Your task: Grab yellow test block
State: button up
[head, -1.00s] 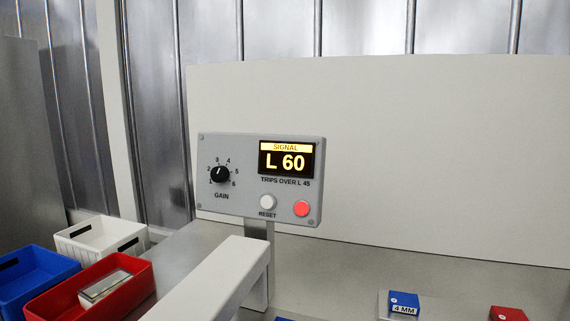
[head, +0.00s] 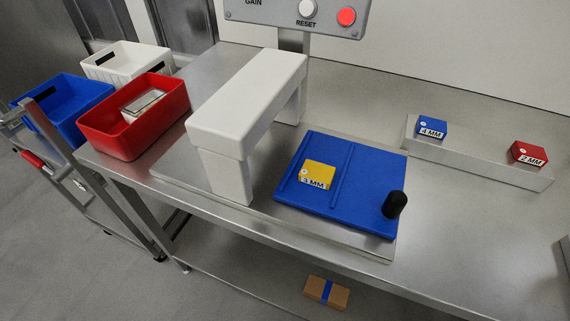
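The yellow test block (head: 317,174), marked 3 MM, lies on a blue sliding plate (head: 358,188) on the steel table. It sits between raised ribs on the left half of the plate, just right of the white arch (head: 238,110). A black knob (head: 395,205) stands at the plate's front right corner. My gripper is not in the head view.
A blue 4 MM block (head: 431,127) and a red 2 MM block (head: 528,152) sit on a metal ledge (head: 480,166) at the back right. A red bin (head: 120,140) stands left of the arch, with blue (head: 62,98) and white (head: 125,60) bins beyond. A brown package (head: 326,292) lies below the table edge.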

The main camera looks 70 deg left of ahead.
aim_at(322, 176)
jog(key=u, duration=1.9)
jog(key=k, duration=0.5)
jog(key=z, duration=0.65)
jog(key=i, duration=0.8)
jog(key=u, duration=1.45)
